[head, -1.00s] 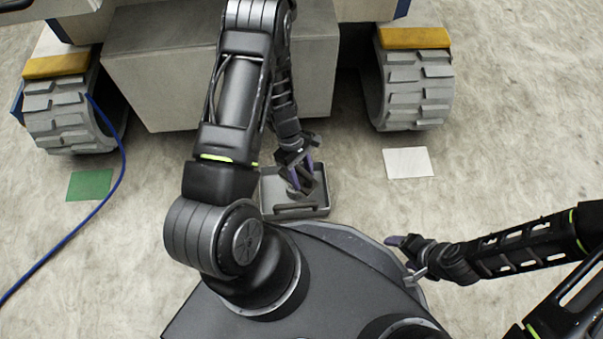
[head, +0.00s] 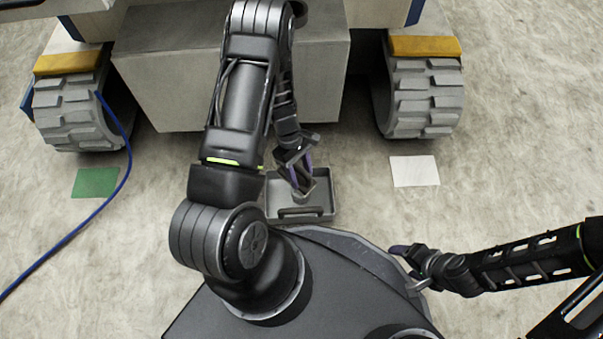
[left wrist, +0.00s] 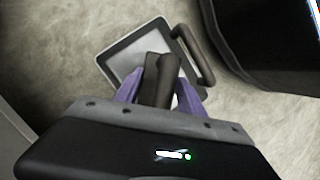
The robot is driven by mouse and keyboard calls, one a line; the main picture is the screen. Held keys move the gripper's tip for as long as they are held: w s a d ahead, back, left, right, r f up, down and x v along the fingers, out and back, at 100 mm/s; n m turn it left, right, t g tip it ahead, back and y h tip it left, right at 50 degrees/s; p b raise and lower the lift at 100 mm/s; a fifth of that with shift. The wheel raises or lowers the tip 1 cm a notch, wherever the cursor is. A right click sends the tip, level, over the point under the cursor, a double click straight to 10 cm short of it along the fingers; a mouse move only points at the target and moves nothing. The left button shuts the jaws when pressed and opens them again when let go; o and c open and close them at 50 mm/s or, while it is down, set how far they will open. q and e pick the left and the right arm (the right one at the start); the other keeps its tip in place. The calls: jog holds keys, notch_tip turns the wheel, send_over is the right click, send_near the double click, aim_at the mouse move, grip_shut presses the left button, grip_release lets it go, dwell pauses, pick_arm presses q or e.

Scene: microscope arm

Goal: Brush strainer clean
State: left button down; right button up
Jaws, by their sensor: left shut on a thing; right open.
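A shallow grey square tray (head: 325,182) with a raised rim and a dark bar handle lies on the floor in front of the vehicle. I cannot tell whether it is the strainer. My left gripper (head: 301,178) is over the tray, shut on a dark blocky object that may be the brush. In the left wrist view this dark object (left wrist: 160,82) sits between the purple fingers (left wrist: 158,92), over the tray (left wrist: 118,58). Whether it touches the tray is unclear. My right gripper (head: 402,252) is open and empty, right of my base.
A large vehicle with a grey box body (head: 240,85) and ridged wheels (head: 425,95) stands behind the tray. A green sheet (head: 96,182) and a white sheet (head: 414,171) lie on the floor. A blue cable (head: 85,222) runs at left.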

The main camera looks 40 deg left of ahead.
pick_arm(q)
jog(key=shift+s+d+p, duration=0.2)
jog(key=shift+d+p, duration=0.2)
jog(key=shift+d, duration=1.05)
jog(key=shift+a, duration=0.1)
jog(key=shift+w+a+b, duration=0.2)
jog(key=shift+a+b, duration=0.1)
jog(key=shift+a, duration=1.15)
jog(key=shift+d, duration=0.1)
jog(key=shift+s+d+p, duration=0.2)
jog(key=shift+d+p, duration=0.15)
jog(key=shift+d, duration=1.1)
jog(key=shift+w+a+b, duration=0.2)
jog(key=shift+a+b, duration=0.1)
jog(key=shift+a, duration=1.25)
jog(key=shift+d, duration=0.1)
